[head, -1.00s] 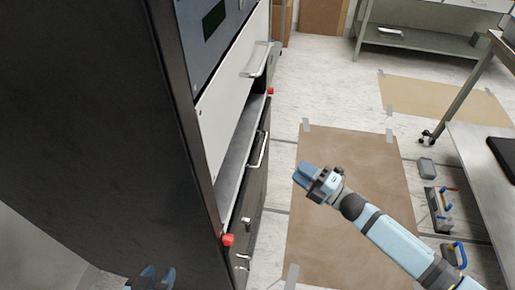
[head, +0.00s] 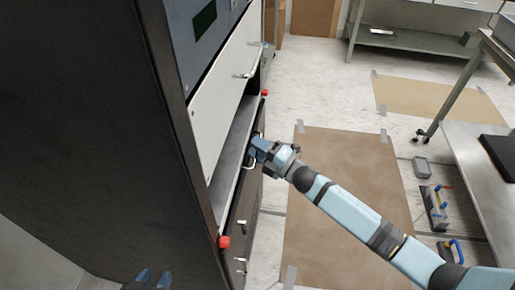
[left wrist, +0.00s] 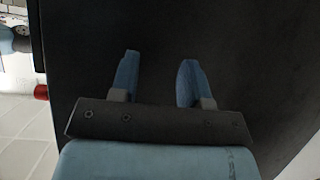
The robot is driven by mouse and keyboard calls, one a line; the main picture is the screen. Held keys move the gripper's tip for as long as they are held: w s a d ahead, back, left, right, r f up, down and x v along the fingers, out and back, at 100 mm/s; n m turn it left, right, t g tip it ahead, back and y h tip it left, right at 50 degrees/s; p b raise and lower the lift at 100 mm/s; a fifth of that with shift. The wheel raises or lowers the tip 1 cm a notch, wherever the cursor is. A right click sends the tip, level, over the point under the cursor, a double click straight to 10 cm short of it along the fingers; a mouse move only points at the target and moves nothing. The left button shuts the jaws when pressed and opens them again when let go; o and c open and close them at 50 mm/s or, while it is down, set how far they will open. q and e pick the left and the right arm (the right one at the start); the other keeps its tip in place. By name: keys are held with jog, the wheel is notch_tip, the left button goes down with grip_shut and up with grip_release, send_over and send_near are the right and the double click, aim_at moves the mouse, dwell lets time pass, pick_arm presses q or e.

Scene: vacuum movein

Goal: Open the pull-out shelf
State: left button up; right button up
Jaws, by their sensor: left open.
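A tall dark cabinet (head: 95,110) stands on the left in the head view. The grey pull-out shelf (head: 233,150) shows in its front, below a white panel (head: 222,105). A metal handle (head: 249,165) below the shelf surface is partly hidden by my right gripper (head: 257,149). That gripper is at the handle; whether its fingers are around it or touching it, I cannot tell. My left gripper (head: 153,277) is low beside the cabinet's dark side. In the left wrist view its fingers (left wrist: 158,80) are apart, with nothing between them, facing the dark panel.
Red knobs (head: 223,242) sit at the shelf's ends. Another handle (head: 245,75) is on the white panel above. A brown floor mat (head: 345,180) lies in the free floor to the right. A metal bench (head: 475,160) stands at the far right, with clamp-like tools (head: 436,208) near it.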

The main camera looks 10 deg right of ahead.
jog(key=shift+c, duration=0.2)
pick_arm(q)
jog(key=shift+f, duration=0.2)
pick_arm(e)
grip_shut()
pick_arm(q)
jog(key=shift+s+a+r+p, duration=0.15)
jog(key=shift+r+p, duration=0.05)
jog(key=shift+p, duration=0.9)
pick_arm(e)
jog(key=s+d, duration=0.5)
jog(key=d, duration=0.8)
jog(key=s+d, duration=0.6)
jog(key=d, duration=0.7)
jog(key=shift+d, duration=0.15)
jog(key=shift+o, duration=0.2)
grip_release()
